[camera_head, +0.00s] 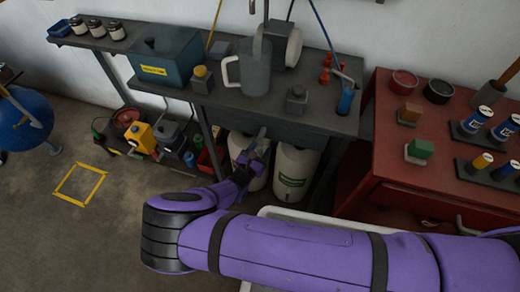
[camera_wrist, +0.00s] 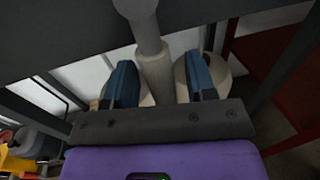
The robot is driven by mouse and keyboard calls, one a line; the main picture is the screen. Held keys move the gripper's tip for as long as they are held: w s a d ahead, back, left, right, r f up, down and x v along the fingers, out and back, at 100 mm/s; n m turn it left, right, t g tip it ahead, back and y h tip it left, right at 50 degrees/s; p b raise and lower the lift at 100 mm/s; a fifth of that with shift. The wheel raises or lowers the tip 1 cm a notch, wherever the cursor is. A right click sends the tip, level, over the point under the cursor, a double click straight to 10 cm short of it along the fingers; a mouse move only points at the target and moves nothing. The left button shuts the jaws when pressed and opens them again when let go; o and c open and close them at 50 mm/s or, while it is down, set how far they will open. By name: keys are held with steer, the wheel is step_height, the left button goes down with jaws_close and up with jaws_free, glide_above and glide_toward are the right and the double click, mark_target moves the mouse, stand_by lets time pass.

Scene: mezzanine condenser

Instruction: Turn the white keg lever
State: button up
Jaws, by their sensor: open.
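Two white kegs stand side by side under the dark workbench; the left keg (camera_head: 238,146) is partly behind my gripper and the right keg (camera_head: 293,172) has a green label. My gripper (camera_head: 258,146) is in front of the left keg, just below the bench edge. In the wrist view my gripper (camera_wrist: 160,88) is open, with its blue-padded fingers apart. A pale grey rod (camera_wrist: 148,32) with a thicker pale cylinder below it lies between the fingers; I cannot tell whether it is the keg lever. Neither finger visibly touches it. Pale round keg surfaces show behind the fingers.
The dark bench top (camera_head: 318,115) overhangs the kegs and carries a clear jug (camera_head: 254,68) and a teal box (camera_head: 165,60). A red cabinet (camera_head: 400,160) stands at the right. A yellow floor square (camera_head: 80,184) lies on clear floor at the left.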

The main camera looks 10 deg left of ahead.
jaws_close()
steer(key=shift+a, duration=0.1)
steer(key=shift+w+a+r+m+g+y, duration=0.1)
steer(key=shift+a+r+m+g+y, duration=0.25)
steer(key=shift+a+m, duration=0.85)
steer(key=shift+w+a+r+m+g+y, duration=0.15)
steer(key=shift+a+r+m, duration=0.35)
steer(key=shift+m, duration=1.3)
steer(key=shift+a+r+m+g+y, duration=0.35)
steer(key=shift+a+m, duration=0.45)
steer(key=shift+m, duration=0.7)
